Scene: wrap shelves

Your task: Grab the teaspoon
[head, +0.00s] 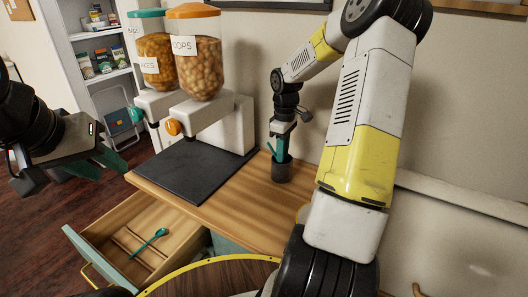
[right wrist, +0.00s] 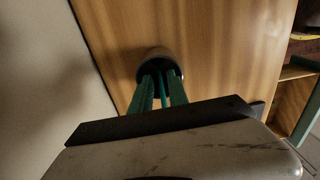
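A teal teaspoon (head: 148,241) lies in the open drawer at the lower left of the head view. A dark cup (head: 282,171) stands on the wooden counter, with a thin teal handle (head: 271,150) leaning in it. In the right wrist view the cup (right wrist: 158,62) is just beyond my fingertips. My right gripper (head: 282,150) points down at the cup's mouth. Its teal fingers (right wrist: 160,88) are apart, with the thin teal handle between them; I see no clear grip on it. My left gripper (head: 98,163) is at the far left, open and empty, above and away from the drawer.
Two cereal dispensers (head: 195,60) stand on the counter's back left, over a black mat (head: 190,170). A shelf (head: 110,70) with packages stands behind. The drawer (head: 120,225) sticks out below the counter. The wall is close behind the cup.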

